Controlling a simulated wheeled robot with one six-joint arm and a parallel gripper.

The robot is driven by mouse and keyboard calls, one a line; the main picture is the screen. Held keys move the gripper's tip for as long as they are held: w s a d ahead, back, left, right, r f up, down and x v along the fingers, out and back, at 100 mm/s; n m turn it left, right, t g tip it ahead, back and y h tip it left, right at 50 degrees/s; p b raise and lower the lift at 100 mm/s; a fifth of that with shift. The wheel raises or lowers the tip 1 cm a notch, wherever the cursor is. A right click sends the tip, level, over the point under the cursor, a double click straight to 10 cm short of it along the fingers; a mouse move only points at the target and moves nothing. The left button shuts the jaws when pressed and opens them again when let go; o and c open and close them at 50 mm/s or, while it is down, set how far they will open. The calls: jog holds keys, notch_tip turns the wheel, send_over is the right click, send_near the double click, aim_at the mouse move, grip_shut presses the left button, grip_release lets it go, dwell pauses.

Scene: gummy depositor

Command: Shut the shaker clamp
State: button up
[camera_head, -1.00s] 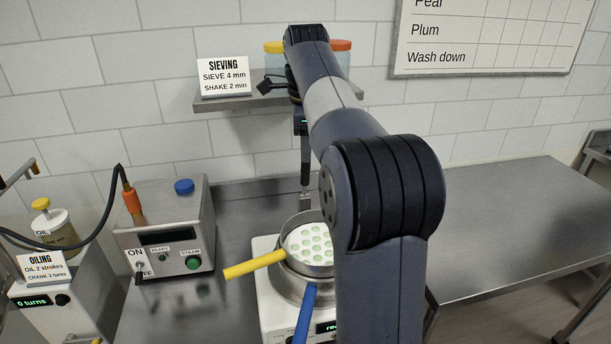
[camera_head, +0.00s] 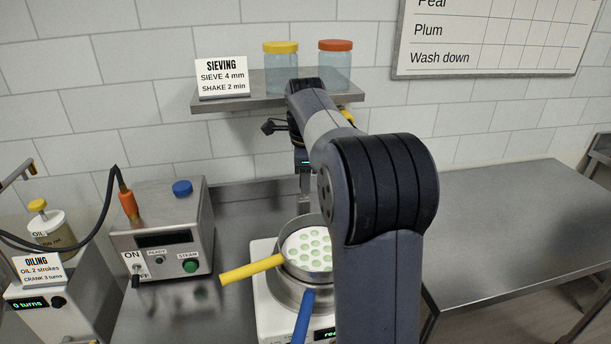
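The shaker (camera_head: 268,312) is a white machine on the steel bench, low in the middle of the view. A sieve (camera_head: 318,278) with a yellow handle (camera_head: 252,269) sits on it, showing a white plate with several green-tinted holes. A blue handle (camera_head: 304,318) sticks out below toward the front. My gripper (camera_head: 304,198) points down at the back rim of the sieve, seen edge-on. Its fingertips are partly hidden, and I cannot tell whether it is open or touches anything.
A steam box (camera_head: 163,238) with a hose stands to the left, beside the oiling unit (camera_head: 38,300). Above, a wall shelf (camera_head: 225,103) holds a sieving sign and two jars (camera_head: 281,68). The bench at right (camera_head: 510,220) is clear.

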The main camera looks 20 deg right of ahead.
grip_shut()
